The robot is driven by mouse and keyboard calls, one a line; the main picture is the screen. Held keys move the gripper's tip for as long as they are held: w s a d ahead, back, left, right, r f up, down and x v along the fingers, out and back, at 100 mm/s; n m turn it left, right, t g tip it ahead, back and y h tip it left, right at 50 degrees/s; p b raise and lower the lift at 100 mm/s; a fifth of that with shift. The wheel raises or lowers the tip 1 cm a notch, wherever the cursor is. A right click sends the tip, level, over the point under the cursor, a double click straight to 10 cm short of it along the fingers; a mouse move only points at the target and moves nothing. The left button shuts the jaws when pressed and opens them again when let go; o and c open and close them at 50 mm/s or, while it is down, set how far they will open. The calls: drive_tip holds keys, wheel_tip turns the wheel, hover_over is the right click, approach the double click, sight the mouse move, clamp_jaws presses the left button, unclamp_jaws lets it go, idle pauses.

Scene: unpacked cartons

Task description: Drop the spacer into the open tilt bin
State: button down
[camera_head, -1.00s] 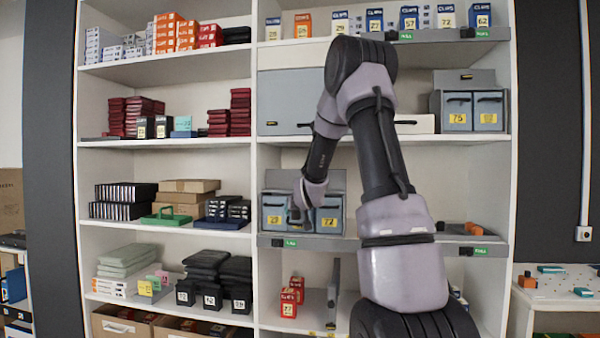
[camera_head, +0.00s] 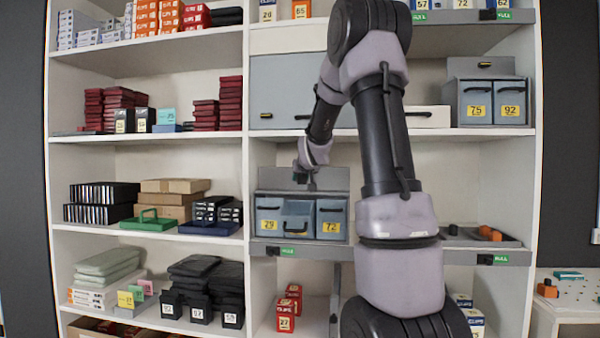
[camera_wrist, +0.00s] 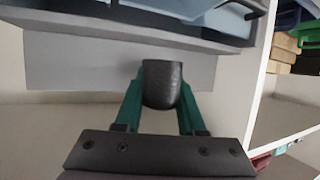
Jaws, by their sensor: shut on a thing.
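The spacer is a dark, rounded piece (camera_wrist: 162,86) between the green fingers of my gripper (camera_wrist: 161,95) in the wrist view. My gripper is shut on it. In the head view my gripper (camera_head: 304,181) is above a row of three grey-blue tilt bins; the spacer is too small to make out there. The middle bin (camera_head: 298,221) is tilted forward and open. The left bin (camera_head: 269,208), labelled 29, and the right bin (camera_head: 331,209), labelled 72 or 73, are upright. In the wrist view, part of the bin unit (camera_wrist: 120,30) crosses the top; the bin's inside is hidden.
A shelf board (camera_head: 371,133) runs above the bins, behind my arm. A grey tray (camera_head: 468,238) with dark and orange pieces lies to the right. Green items (camera_head: 147,221) and boxes stand on the left shelves.

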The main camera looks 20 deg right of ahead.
sight(303, 182)
drive_tip(key=shift+f, duration=1.7)
drive_tip(key=shift+c, duration=2.1)
unclamp_jaws()
drive_tip(key=v, duration=1)
drive_tip(key=shift+s+r, duration=0.1)
drive_tip(key=shift+s, duration=0.1)
drive_tip(key=shift+s+a, duration=0.1)
drive_tip(key=shift+s, duration=0.1)
